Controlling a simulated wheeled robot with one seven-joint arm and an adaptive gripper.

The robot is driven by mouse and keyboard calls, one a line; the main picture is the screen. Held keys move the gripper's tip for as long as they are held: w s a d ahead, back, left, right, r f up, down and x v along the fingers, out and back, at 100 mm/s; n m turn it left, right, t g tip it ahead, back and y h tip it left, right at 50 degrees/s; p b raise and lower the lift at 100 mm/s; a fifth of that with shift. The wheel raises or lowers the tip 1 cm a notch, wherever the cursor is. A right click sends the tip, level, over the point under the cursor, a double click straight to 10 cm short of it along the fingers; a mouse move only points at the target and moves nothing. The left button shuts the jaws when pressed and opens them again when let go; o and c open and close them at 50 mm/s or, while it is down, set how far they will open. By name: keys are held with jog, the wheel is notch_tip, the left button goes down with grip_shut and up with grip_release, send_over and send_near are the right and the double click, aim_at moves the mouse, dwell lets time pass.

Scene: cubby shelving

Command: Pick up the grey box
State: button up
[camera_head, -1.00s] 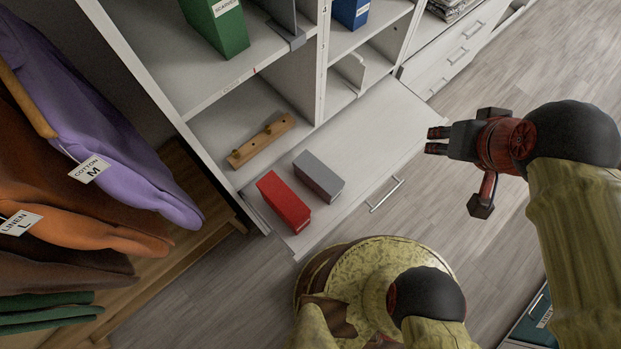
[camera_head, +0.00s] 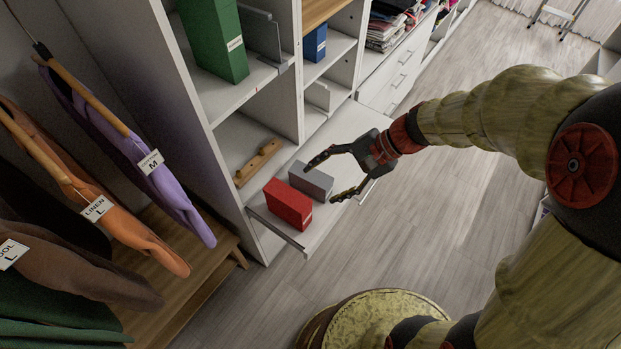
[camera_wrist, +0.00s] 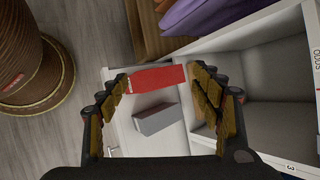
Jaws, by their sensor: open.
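The grey box (camera_head: 312,179) lies on the white pulled-out drawer or shelf surface (camera_head: 345,130), right beside a red box (camera_head: 288,204). My gripper (camera_head: 324,178) is open and empty, its two fingers spread on the right side of the grey box in the head view. In the wrist view the grey box (camera_wrist: 157,119) sits between the spread fingers (camera_wrist: 165,85), a little below the red box (camera_wrist: 157,78). I cannot tell how far above the box the fingertips are.
A wooden peg rack (camera_head: 258,162) lies in the cubby behind. A green binder (camera_head: 215,40) and a blue binder (camera_head: 315,44) stand in cubbies above. Hanging clothes (camera_head: 130,165) fill the left side. The floor (camera_head: 440,220) at the right is clear.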

aim_at(311, 178)
jog(key=w+f+m+t+y+p, duration=0.1)
jog(key=w+f+m, duration=0.3)
jog(key=w+f+m+t+y+p, duration=0.1)
jog(key=w+f+m+t+p, duration=0.1)
jog(key=w+f+m, duration=0.1)
jog(key=w+f+m+t+y+p, duration=0.1)
jog(key=w+f+m+y, duration=0.1)
jog(key=w+f+m, duration=0.2)
jog(key=shift+w+f+m+t+p, duration=0.15)
jog(key=shift+f+m, duration=0.05)
jog(key=shift+f, duration=0.55)
jog(key=shift+w+f+m+t+p, duration=0.15)
jog(key=shift+f+m, duration=0.05)
jog(key=shift+f, duration=0.55)
jog(key=d+f+m+t, duration=0.1)
jog(key=f, duration=0.1)
jog(key=w+f+m+h+p, duration=0.1)
jog(key=f+m, duration=0.1)
jog(key=f, duration=0.1)
jog(key=d+f+m+t, duration=0.1)
jog(key=f, duration=0.2)
jog(key=shift+w+d+f+m+t, duration=0.1)
jog(key=shift+w+d+m+t, duration=0.1)
jog(key=shift+d+m+t, duration=0.15)
jog(key=shift+f+b+x, duration=0.1)
jog(key=shift+b+x, duration=0.1)
jog(key=shift+x, duration=1.7)
jog(key=shift+f+b+x, duration=0.15)
jog(key=shift+b+x, duration=0.05)
jog(key=shift+x, duration=1.75)
